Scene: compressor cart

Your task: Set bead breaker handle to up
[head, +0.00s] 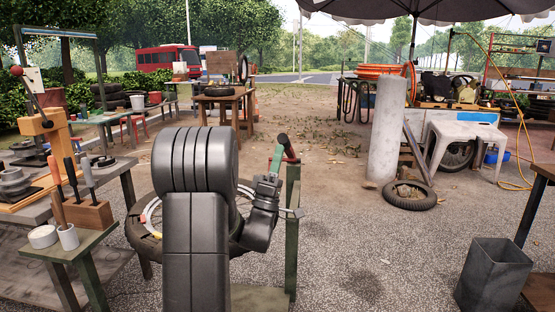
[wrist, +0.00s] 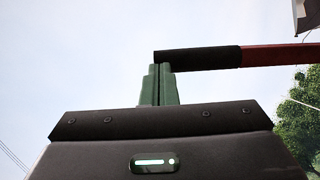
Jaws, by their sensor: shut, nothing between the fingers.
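The bead breaker handle (head: 290,153) is a red bar with a black grip, at the top of a green post just right of my arm in the head view. Its black end points up and to the left there. In the wrist view the handle (wrist: 200,57) runs across the top, black grip at left and red bar toward the right edge. My gripper (head: 277,153) has green fingers pointing up beside the grip. In the wrist view my gripper (wrist: 158,68) is shut and empty, its tips at the grip's left end. I cannot tell whether they touch it.
The green post (head: 292,235) stands close to my arm on its right. A tire (head: 143,235) lies behind my arm, partly hidden. A workbench with tools (head: 88,214) is at the left, and a grey bin (head: 493,275) at the right.

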